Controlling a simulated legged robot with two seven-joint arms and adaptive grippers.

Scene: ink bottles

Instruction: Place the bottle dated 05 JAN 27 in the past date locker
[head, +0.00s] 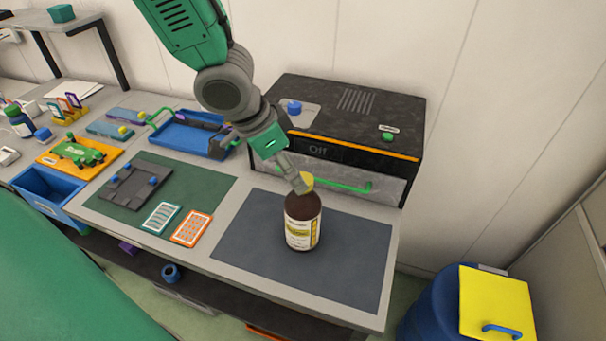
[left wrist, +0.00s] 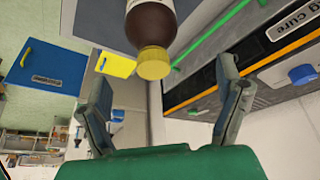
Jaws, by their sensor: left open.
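A brown bottle (head: 302,222) with a yellow cap and a white and yellow label stands upright on the dark mat (head: 350,262). The date on its label is too small to read. My left gripper (head: 298,183) is at the cap in the head view. In the left wrist view my left gripper (left wrist: 166,72) is open, and the bottle's yellow cap (left wrist: 153,63) lies between and just beyond the fingertips. A blue panel with a yellow handle (left wrist: 42,68) shows in the left wrist view; its label is unreadable, and I cannot tell whether it is the locker. My right gripper is out of view.
A black oven-like box (head: 350,115) with a green handle stands behind the bottle. A blue bin with a yellow lid (head: 497,303) stands at the lower right. A green mat (head: 200,185), cards and a blue tray (head: 188,135) lie to the left.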

